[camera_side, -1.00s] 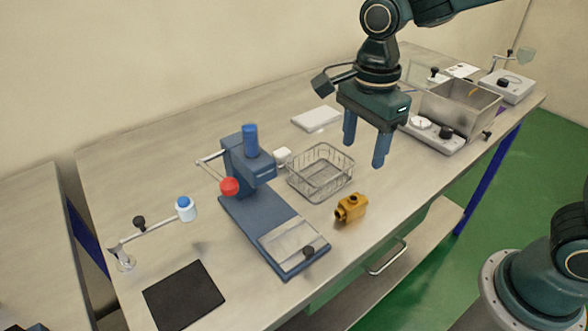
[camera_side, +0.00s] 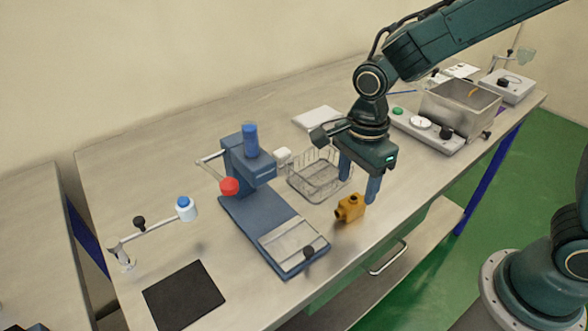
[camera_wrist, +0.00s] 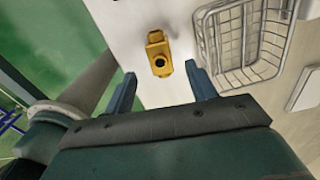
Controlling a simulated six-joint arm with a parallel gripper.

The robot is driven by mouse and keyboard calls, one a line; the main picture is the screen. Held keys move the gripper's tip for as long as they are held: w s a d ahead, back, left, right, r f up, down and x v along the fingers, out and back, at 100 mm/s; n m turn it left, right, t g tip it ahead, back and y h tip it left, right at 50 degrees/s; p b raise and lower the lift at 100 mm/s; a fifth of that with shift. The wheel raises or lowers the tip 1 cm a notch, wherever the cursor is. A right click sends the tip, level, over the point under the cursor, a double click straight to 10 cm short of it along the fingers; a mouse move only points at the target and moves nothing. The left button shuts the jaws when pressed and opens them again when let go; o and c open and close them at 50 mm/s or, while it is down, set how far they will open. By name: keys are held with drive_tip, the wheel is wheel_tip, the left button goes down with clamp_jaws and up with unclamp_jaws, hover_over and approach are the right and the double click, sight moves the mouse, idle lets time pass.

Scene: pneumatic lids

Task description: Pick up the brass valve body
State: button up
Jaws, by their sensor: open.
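The brass valve body (camera_side: 350,208) is a small yellow-gold fitting with a port on top. It lies on the steel bench near the front edge, right of the blue press. In the wrist view the brass valve body (camera_wrist: 159,54) shows ahead of the fingers, with its dark round opening facing the camera. My gripper (camera_side: 358,190) is open and empty, above and just behind the valve body in the side view. In the wrist view my gripper (camera_wrist: 162,84) has its two blue fingers apart, with the valve body a little beyond the tips and roughly centred between them.
A wire basket (camera_side: 312,188) stands close behind the valve body; it is also in the wrist view (camera_wrist: 203,45). The blue press (camera_side: 262,215) with a red knob is to the left. A metal bin (camera_side: 440,108) stands at the back right. A black mat (camera_side: 184,294) lies front left.

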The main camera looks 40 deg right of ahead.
sight(353, 198)
drive_tip(key=shift+f, duration=0.1)
drive_tip(key=shift+f, duration=2.55)
clamp_jaws()
